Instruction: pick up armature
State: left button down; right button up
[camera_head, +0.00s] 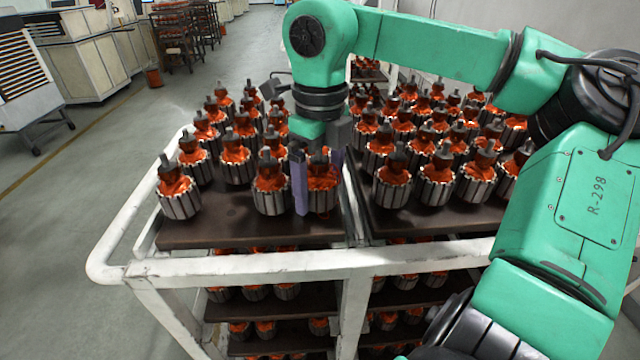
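Armatures with grey slotted cores, orange windings and dark shafts stand upright in rows on the cart's top trays. My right gripper (318,180) reaches down over the front edge of the left tray. Its two fingers are spread on either side of one front-row armature (322,188), the rightmost on that tray. This armature stands level with its neighbour (270,190). The left finger covers part of its left side; its top is hidden by the gripper. I cannot tell whether the fingers press on it. My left gripper is out of view.
The white cart frame (300,264) has a left top tray (225,225) and a right top tray (405,218), with more armatures on lower shelves. Neighbouring armatures stand close behind and to the left. Open floor (60,250) lies left of the cart.

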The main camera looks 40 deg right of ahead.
jog(key=shift+w, duration=0.1)
grip_shut()
jog(key=shift+r, duration=0.15)
